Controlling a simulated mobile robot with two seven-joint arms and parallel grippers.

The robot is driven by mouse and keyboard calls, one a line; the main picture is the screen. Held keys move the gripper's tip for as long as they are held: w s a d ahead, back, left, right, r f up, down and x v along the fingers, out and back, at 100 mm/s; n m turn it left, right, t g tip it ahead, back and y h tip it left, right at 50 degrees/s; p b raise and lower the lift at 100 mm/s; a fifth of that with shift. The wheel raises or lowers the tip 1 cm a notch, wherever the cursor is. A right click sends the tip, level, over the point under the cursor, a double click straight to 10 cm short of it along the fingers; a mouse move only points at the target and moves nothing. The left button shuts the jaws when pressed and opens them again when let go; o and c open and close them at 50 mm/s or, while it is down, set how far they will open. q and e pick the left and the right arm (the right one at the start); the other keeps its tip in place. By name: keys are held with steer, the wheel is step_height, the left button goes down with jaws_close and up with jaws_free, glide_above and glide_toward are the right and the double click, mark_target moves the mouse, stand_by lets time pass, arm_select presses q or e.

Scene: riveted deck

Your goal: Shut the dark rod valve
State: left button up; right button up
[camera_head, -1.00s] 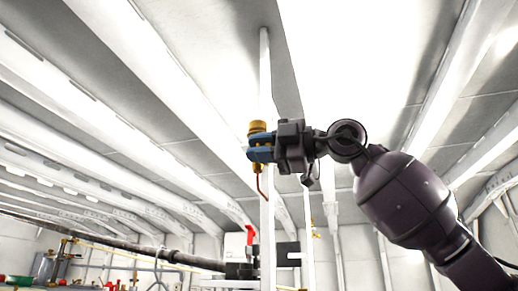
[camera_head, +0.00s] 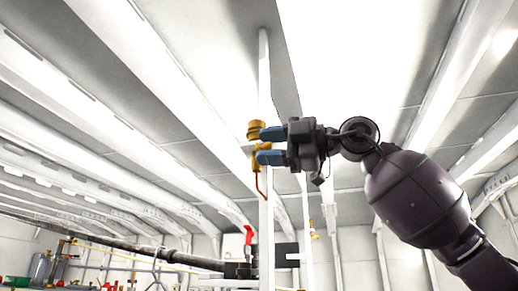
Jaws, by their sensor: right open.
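A brass valve (camera_head: 254,131) is mounted on the white upright post in the middle of the view. A thin reddish-brown rod (camera_head: 260,184) hangs down from it, nearly in line with the post. My right gripper (camera_head: 267,145) comes in from the right. Its two blue fingers are spread, one near the valve's upper part and one lower, above the rod. The fingertips overlap the valve in the picture; I cannot tell whether they touch it. My left gripper is not in view.
A red handle (camera_head: 249,235) stands on a dark fitting below, by the post. A dark pipe (camera_head: 150,248) runs in from the left towards it. Several bottles and small items stand at the lower left. White beams cross the ceiling; the space left of the valve looks clear.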

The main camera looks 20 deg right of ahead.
steer(key=b+v, duration=0.1)
steer(key=v, duration=0.7)
steer(key=shift+s+d, duration=0.15)
steer(key=shift+d, duration=0.15)
